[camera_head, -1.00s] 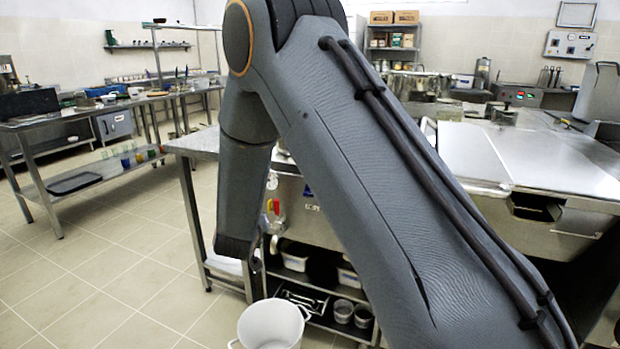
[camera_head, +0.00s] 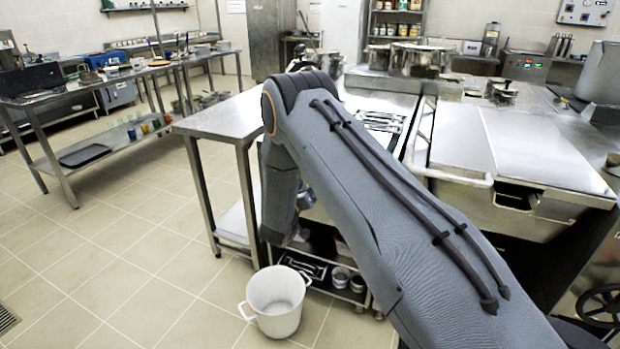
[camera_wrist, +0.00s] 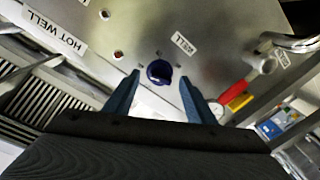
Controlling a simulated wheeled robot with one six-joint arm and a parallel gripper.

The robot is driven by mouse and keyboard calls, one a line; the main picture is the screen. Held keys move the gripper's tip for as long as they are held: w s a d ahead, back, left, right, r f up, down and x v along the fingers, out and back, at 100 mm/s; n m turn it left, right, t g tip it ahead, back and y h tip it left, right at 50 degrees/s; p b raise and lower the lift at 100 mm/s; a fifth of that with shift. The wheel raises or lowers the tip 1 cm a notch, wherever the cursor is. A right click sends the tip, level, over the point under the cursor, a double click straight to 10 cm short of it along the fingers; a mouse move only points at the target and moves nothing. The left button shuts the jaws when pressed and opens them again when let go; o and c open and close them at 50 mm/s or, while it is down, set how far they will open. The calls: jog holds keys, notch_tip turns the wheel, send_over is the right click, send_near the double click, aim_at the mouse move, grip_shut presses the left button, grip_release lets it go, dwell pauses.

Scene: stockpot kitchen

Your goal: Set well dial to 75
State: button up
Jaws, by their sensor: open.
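The well dial (camera_wrist: 159,72) is a round dark blue knob on a steel panel, with a small label reading WELL (camera_wrist: 184,43) beside it. It shows in the wrist view just beyond my gripper (camera_wrist: 160,93). My gripper is open, with one blue-grey finger to each side and the dial roughly centred between the tips. I cannot tell whether the fingers reach around it. The dial's number marks are too small to read. In the head view my arm hides the panel and the gripper.
A HOT WELL label (camera_wrist: 54,33) is on the panel at left. A red-handled valve (camera_wrist: 234,94) and a steel pipe (camera_wrist: 291,44) are at right. A white bucket (camera_head: 275,303) stands on the floor below, near the low shelf (camera_head: 322,285).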

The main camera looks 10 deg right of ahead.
jog(key=shift+x, duration=1.45)
jog(key=shift+c, duration=0.4)
jog(key=c, duration=0.9)
jog(key=shift+c, duration=0.2)
jog(key=shift+m, duration=0.3)
jog(key=shift+w+a+f+m+h+b, duration=0.1)
jog(key=shift+m+h+b, duration=0.25)
jog(key=shift+m+b, duration=2.1)
jog(key=shift+a+f+m+h+b, duration=0.1)
jog(key=shift+m+h+b, duration=0.3)
jog(key=shift+m, duration=3.95)
